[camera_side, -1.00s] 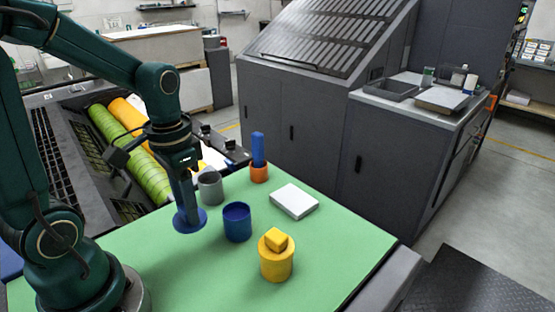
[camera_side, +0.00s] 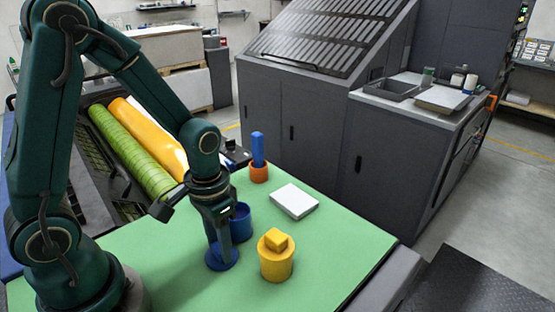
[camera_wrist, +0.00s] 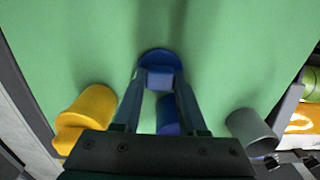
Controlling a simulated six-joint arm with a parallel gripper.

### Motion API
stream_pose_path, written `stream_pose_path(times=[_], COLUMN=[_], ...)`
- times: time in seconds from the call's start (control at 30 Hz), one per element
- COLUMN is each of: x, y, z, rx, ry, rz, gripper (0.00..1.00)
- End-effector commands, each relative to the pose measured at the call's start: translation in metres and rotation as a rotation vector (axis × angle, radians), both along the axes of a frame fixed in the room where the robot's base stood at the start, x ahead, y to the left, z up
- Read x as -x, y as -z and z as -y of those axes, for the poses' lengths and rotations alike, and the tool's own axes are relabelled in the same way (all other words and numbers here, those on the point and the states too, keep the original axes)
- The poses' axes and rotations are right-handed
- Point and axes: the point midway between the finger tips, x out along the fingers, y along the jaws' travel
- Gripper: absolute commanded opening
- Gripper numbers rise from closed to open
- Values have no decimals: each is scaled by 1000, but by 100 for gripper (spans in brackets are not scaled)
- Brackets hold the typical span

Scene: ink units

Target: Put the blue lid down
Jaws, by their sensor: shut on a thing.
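The blue lid (camera_side: 221,263) is a flat disc with a blocky knob. It is low at the green mat, in front of the blue pot; I cannot tell whether it touches the mat. My gripper (camera_side: 220,245) points down and is shut on the lid's knob. In the wrist view the lid (camera_wrist: 158,56) shows beyond the fingertips (camera_wrist: 159,78). The open blue pot (camera_side: 242,224) stands just behind my gripper, partly hidden by it. In the wrist view the pot (camera_wrist: 167,114) shows between the fingers.
A yellow pot (camera_side: 276,265) with a yellow lid stands close on the right. A white box (camera_side: 295,201) and an orange cup (camera_side: 258,173) holding a blue cylinder (camera_side: 257,148) are further back. A grey cup (camera_wrist: 249,130) shows in the wrist view. The front of the green mat (camera_side: 190,290) is clear.

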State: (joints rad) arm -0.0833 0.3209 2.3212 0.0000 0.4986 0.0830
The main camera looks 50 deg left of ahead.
Motion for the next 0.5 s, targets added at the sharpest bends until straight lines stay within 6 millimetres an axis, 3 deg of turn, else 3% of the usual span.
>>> stream_pose_path(times=[0.23,0.27,0.33,0.5], x=[0,0,0,0], y=[3,3,3,2], z=[0,0,0,0], rx=[0,0,0,0], ry=[0,0,0,0], rz=[-2,-2,-1,0], gripper=[0,45,71,71])
